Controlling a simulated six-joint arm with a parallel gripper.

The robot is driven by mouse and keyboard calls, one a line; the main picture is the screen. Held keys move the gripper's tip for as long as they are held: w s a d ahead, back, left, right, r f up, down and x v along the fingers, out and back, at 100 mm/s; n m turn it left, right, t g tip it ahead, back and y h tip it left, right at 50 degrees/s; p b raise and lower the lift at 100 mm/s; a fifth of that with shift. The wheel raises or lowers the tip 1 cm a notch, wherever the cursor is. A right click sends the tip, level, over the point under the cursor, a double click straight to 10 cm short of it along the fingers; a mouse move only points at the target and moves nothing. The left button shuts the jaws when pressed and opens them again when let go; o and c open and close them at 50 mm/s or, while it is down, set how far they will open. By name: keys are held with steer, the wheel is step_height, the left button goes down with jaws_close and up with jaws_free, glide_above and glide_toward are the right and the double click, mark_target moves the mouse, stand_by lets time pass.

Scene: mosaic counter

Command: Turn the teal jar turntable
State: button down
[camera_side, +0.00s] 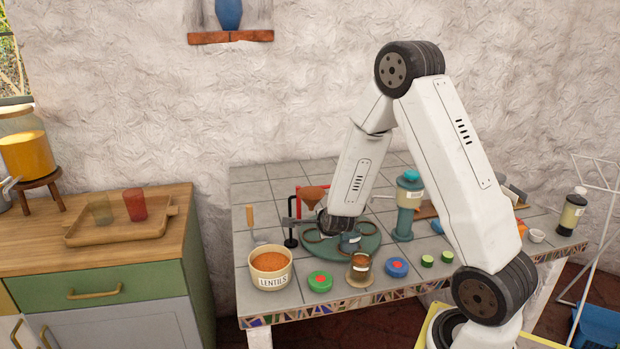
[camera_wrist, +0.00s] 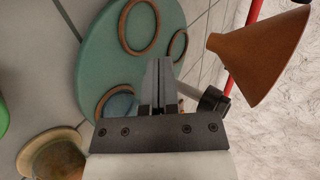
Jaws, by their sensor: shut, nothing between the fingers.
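The teal turntable (camera_side: 368,246) is a round disc on the tiled counter, under and in front of my wrist. In the wrist view the turntable (camera_wrist: 92,62) fills the upper left and bears several brown rings (camera_wrist: 158,25). A blue jar (camera_side: 350,243) stands on the disc's front part; it shows partly in the wrist view (camera_wrist: 118,106), within a ring.
A brown funnel (camera_side: 312,194) on a red stand (camera_wrist: 254,14) is close by the gripper. A teal grinder (camera_side: 408,205) stands right.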

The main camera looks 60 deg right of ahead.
steer(key=shift+v, duration=1.45)
